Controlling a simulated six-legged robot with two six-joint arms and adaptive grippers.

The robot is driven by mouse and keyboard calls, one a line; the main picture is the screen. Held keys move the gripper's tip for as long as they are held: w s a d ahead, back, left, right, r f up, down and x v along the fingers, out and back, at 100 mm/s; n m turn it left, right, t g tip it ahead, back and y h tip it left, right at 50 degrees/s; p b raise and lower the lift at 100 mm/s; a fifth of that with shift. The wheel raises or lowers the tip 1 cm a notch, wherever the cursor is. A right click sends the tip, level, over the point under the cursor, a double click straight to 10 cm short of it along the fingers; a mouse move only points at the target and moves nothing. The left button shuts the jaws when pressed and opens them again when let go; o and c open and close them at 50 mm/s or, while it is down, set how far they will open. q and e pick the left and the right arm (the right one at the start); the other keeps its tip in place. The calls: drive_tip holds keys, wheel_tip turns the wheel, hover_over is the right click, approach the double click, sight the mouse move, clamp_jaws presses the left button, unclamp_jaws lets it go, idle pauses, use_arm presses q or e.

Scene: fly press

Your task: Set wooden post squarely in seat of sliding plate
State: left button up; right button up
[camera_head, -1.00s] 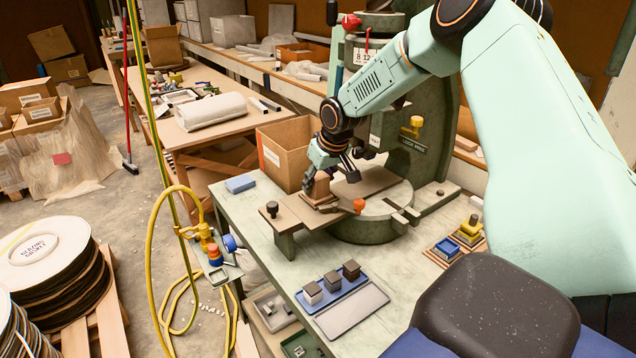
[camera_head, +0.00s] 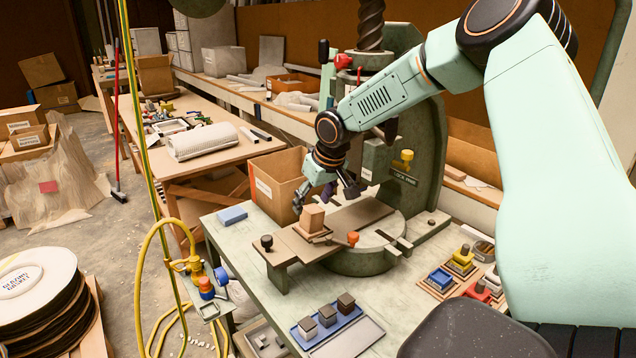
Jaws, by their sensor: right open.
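The wooden post (camera_head: 312,218) is a small tan block standing upright in the seat (camera_head: 312,236) on the sliding plate (camera_head: 289,240). It looks roughly square to the seat, though its base is too small to judge exactly. The plate lies at the front of the green fly press (camera_head: 421,160). My right gripper (camera_head: 323,199) is open, just above and behind the post, with a visible gap between them. One finger is on the left, another on the right. My left gripper is not in view.
A blue block (camera_head: 232,215) lies at the bench's back left beside a cardboard box (camera_head: 272,185). A blue tray (camera_head: 329,329) with grey blocks stands at the front. Black (camera_head: 267,242) and orange (camera_head: 353,238) knobs flank the plate. Coloured fixtures (camera_head: 461,262) stand at the right.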

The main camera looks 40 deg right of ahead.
drive_tip(key=v, duration=0.6)
drive_tip(key=shift+s+d, duration=0.15)
drive_tip(key=shift+s, duration=0.05)
drive_tip(key=shift+d+f, duration=0.15)
drive_tip(key=shift+d, duration=0.05)
drive_tip(key=shift+w+a, duration=0.2)
